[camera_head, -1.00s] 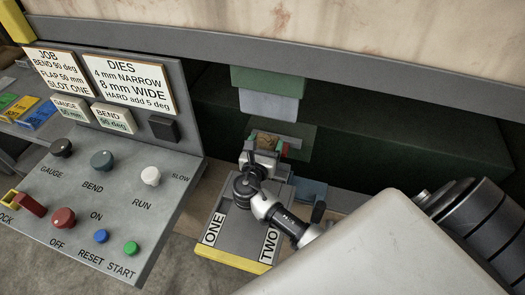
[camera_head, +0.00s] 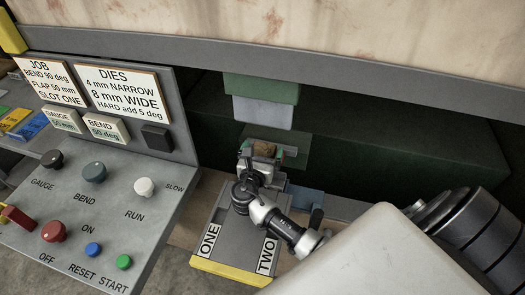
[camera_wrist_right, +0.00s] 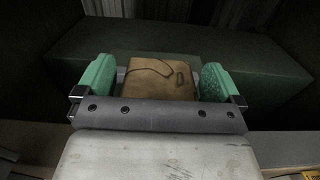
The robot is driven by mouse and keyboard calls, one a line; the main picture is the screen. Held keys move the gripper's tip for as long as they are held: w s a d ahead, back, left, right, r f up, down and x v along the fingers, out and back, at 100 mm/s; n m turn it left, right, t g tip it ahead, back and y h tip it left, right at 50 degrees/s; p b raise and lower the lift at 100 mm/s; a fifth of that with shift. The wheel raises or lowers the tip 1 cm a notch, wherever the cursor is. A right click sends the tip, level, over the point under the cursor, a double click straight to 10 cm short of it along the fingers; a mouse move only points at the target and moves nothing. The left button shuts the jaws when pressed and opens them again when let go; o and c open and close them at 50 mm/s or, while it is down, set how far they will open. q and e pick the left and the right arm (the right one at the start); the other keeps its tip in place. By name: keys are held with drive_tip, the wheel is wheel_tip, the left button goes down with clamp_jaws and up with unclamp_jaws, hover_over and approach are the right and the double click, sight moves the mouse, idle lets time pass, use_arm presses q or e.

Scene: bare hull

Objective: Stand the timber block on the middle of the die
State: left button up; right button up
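The timber block (camera_wrist_right: 160,80) is a brown, wood-grained piece between the green-padded fingers of my right gripper (camera_wrist_right: 157,80). In the right wrist view a narrow gap shows beside the left finger. The right finger is very close to the block or touching it. In the head view the block (camera_head: 267,147) shows small just beyond my right gripper (camera_head: 268,158), in front of a dark green plate (camera_head: 297,145) under the press. The block's underside is hidden, and I cannot tell what it rests on. I cannot pick out the die clearly. My left gripper is not in view.
A pale blue-grey tool (camera_head: 262,113) under a green holder (camera_head: 261,88) hangs close above the block. A tray marked ONE and TWO (camera_head: 228,262) lies below my right wrist. A control panel (camera_head: 100,215) with knobs and buttons stands at the left.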

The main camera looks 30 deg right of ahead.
drive_tip(key=shift+s+a+f, duration=0.1)
drive_tip(key=shift+s+a, duration=0.15)
drive_tip(key=shift+a, duration=0.05)
drive_tip(key=b+v, duration=0.3)
drive_tip(key=v, duration=0.7)
drive_tip(key=shift+s, duration=0.1)
